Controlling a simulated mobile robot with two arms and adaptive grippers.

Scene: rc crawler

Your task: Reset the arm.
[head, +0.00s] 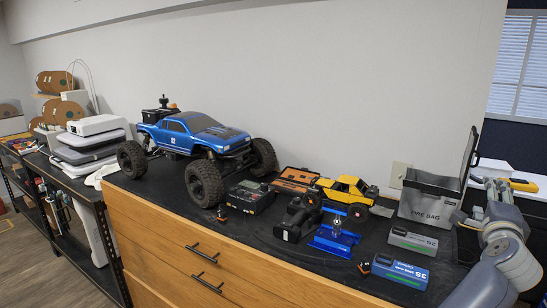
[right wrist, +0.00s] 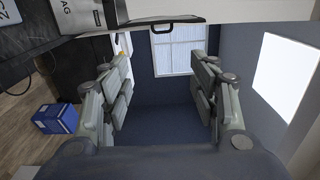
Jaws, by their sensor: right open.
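My right arm rises from the lower right corner of the head view, beside the right end of the black-topped bench. My right gripper (head: 492,198) is at its upper end, to the right of the grey fire bag. In the right wrist view the right gripper (right wrist: 160,88) has its two fingers wide apart, with nothing between them. Behind the gap are a dark blue wall and a window. My left arm and left gripper are not in view.
The bench bears a blue truck (head: 196,135), a yellow crawler (head: 346,189), battery boxes (head: 400,271) and the open fire bag (head: 428,203). A blue box (right wrist: 55,118) stands on the floor in the right wrist view.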

